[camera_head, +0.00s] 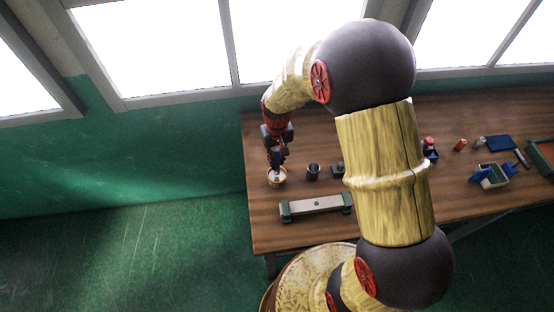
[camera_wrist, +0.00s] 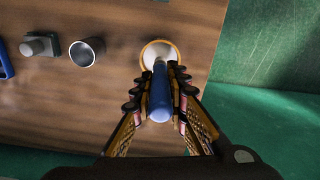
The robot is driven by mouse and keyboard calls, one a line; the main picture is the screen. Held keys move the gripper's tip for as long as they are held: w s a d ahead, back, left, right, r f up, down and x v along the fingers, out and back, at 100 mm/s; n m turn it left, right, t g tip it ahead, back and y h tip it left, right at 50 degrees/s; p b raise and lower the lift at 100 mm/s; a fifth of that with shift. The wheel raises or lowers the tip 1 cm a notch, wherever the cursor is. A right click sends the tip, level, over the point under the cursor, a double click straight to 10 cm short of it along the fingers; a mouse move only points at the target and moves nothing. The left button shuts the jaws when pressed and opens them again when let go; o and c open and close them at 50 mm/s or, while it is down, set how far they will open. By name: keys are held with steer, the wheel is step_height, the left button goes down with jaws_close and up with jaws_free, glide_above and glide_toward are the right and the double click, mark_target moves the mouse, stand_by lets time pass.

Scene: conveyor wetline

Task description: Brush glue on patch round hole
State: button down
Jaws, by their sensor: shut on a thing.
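My gripper (camera_wrist: 160,95) is shut on a blue-handled brush (camera_wrist: 159,104), seen in the wrist view. The brush points down at a round pot with an orange-yellow rim and pale contents (camera_wrist: 155,48), likely the glue. The brush's lower end is over or inside the pot; I cannot tell which. In the head view the gripper (camera_head: 276,158) stands above the same pot (camera_head: 277,180) near the table's left edge.
A dark cup (camera_head: 312,172) and a small grey block (camera_head: 337,170) stand right of the pot. My arm hides the table's middle.

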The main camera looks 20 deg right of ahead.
mark_target(277, 150)
steer(key=shift+r+p, duration=1.5)
steer(key=shift+r, duration=1.05)
